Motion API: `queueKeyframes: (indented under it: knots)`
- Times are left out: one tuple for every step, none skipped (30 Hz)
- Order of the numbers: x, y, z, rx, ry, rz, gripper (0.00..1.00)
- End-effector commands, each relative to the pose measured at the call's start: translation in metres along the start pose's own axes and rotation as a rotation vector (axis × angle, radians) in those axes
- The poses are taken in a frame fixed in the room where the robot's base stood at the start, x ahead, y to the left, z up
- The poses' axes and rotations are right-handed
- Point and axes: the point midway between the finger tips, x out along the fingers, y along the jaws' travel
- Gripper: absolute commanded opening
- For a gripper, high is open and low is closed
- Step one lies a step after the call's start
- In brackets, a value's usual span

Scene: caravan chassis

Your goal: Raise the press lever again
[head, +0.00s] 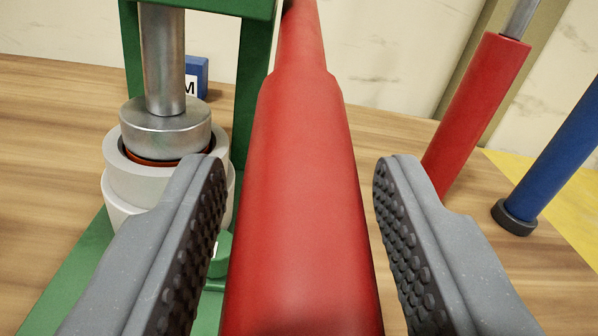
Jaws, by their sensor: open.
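The press lever has a thick red grip (303,190) that runs up the middle of the head view, narrowing toward the top. My gripper (300,185) is open, with one grey finger on each side of the red grip. A gap shows between each ridged pad and the grip. The press has a green frame (250,90). Its steel ram (164,60) ends in a wide round head that sits down in a pale ring-shaped part (117,190). A thin orange-red ring shows at the head's lower edge. The lever's pivot is out of view.
A small blue block with a letter M (197,75) stands behind the press. To the right are a red cylinder with a metal rod (475,110) and a blue cylinder with a dark end (560,150). A yellow area (575,215) lies by them. Bare wooden tabletop (395,135) shows between.

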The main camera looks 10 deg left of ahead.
Motion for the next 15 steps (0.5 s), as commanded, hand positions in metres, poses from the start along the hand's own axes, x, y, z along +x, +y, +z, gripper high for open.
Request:
queueKeyframes:
  knots:
    - [0.0003, 0.0, 0.0, 0.0, 0.0, 0.0, 0.41]
    - [0.0004, 0.0, 0.0001, 0.0, 0.0, 0.0, 0.41]
    - [0.0003, 0.0001, 0.0001, 0.0, 0.0, 0.0, 0.41]
    - [0.0003, 0.0001, 0.0002, 0.0, -0.001, 0.0, 0.41]
    - [0.0002, 0.0001, 0.0003, 0.0, -0.001, 0.0, 0.41]
    - [0.0002, 0.0001, 0.0003, 0.0, -0.001, 0.0, 0.41]
    - [0.0001, 0.0001, 0.0003, 0.0, -0.001, 0.0, 0.36]
    - [0.0002, 0.0002, 0.0004, 0.0, -0.001, 0.0, 0.28]
    - [0.0001, 0.0002, 0.0004, 0.0, -0.001, 0.0, 0.16]
    - [0.0001, 0.0002, 0.0004, 0.0, -0.001, 0.0, 0.08]
    - [0.0001, 0.0002, 0.0005, 0.0, -0.001, 0.0, 0.0]
    - [0.0001, 0.0002, 0.0005, 0.0, -0.001, 0.0, 0.0]
    - [0.0001, 0.0002, 0.0006, 0.0, -0.001, 0.0, 0.0]
    - [0.0014, -0.0048, -0.0003, -0.001, -0.002, -0.002, 0.0]
    - [0.0008, -0.0025, 0.0, -0.001, -0.002, -0.001, 0.0]
